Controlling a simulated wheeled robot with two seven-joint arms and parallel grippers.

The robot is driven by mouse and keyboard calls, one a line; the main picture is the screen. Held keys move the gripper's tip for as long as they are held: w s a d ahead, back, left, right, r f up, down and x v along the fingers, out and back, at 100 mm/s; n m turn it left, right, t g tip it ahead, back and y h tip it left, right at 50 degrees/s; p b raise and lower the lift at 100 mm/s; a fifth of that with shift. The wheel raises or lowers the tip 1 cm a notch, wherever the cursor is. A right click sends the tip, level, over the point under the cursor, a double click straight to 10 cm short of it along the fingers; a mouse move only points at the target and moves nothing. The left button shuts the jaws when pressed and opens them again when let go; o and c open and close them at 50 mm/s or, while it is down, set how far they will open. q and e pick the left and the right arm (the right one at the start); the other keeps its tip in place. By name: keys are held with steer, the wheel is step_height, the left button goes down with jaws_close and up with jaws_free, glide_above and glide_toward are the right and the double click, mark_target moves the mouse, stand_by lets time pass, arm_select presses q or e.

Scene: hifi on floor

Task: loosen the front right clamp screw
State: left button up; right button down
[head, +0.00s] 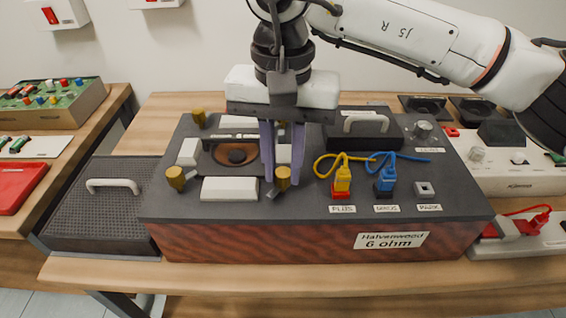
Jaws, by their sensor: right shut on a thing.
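The front right clamp screw (283,180) is a brass knob on the dark top of the wooden hifi box (300,240). My right gripper (282,182) reaches down from above, its two purple-grey fingers shut on this screw from either side. Another brass screw stands at the front left (176,178) and one at the back left (199,118). The back right corner of the clamp is hidden behind my gripper. White blocks, including the front one (229,189), surround a dark recess with a round brown part (236,155). My left gripper is not in view.
Yellow (342,182) and blue (385,182) plugs with looped cables stand right of the screw. A black lid with a grey handle (364,130) lies behind them. A dark perforated cover (100,205) lies left of the box. White devices stand at the right.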

mark_target(283, 172)
steer(key=shift+r+n, duration=0.1)
steer(key=shift+n, duration=0.8)
steer(key=c, duration=1.6)
jaws_free()
steer(key=shift+o, duration=0.2)
step_height(283, 172, up, 10)
steer(key=shift+r+p, duration=0.15)
steer(key=shift+p, duration=0.15)
